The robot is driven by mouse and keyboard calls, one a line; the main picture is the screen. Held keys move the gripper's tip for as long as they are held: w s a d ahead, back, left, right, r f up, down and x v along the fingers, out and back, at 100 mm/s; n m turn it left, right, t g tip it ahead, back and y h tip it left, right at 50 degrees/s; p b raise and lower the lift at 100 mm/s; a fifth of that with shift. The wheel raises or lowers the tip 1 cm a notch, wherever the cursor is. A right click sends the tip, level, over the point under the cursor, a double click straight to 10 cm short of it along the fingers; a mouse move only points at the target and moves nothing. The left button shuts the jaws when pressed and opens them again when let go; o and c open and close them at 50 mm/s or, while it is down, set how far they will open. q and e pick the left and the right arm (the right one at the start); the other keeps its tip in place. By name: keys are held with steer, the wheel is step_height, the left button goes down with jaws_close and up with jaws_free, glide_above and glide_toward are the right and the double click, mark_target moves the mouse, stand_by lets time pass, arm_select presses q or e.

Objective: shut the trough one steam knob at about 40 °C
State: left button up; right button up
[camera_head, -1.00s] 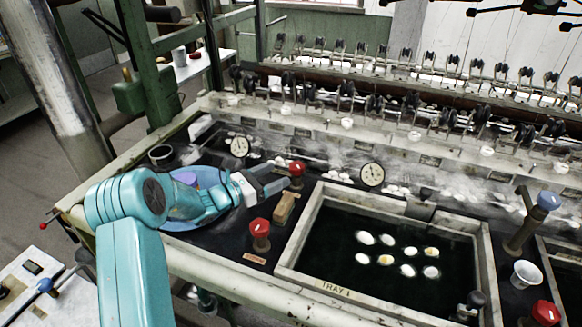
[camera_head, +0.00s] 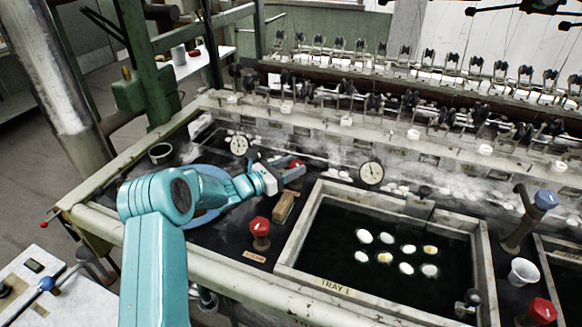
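A red knob (camera_head: 260,227) stands on a dark post at the near left of the trough marked TRAY 1 (camera_head: 300,228); a small label, apparently STEAM, lies before it. A second red knob (camera_head: 296,163) stands farther back. My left gripper (camera_head: 286,168) is at that rear knob, its fingers apart and partly covering the post; I cannot tell whether they touch it. A round dial (camera_head: 371,173) is behind the trough and another dial (camera_head: 239,145) is farther left; their readings are too small to read. My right gripper is not in view.
Several white cocoons (camera_head: 365,237) float in the dark water. A blue-topped tap (camera_head: 546,201) and a white cup (camera_head: 524,272) are at the right. Steam drifts along the back.

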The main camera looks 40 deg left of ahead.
arm_select(q)
steer(key=m+h, duration=0.1)
steer(key=g+h+b, duration=0.1)
steer(key=m+g+h+b, duration=0.1)
steer(key=shift+w+a+f+m+h, duration=0.1)
steer(key=shift+w+a+m+h, duration=0.05)
steer(key=shift+a+m+h, duration=0.15)
steer(key=shift+w+m+g+h+b, duration=0.1)
steer(key=shift+m+g+h+b, duration=0.65)
steer(key=shift+m+h, duration=0.3)
steer(key=shift+a+m+g+h+b, duration=0.1)
steer(key=shift+m+g+h+b, duration=0.35)
steer(key=shift+g+h, duration=0.3)
steer(key=shift+r, duration=0.2)
steer(key=o, duration=1.1)
steer(key=shift+c, duration=0.2)
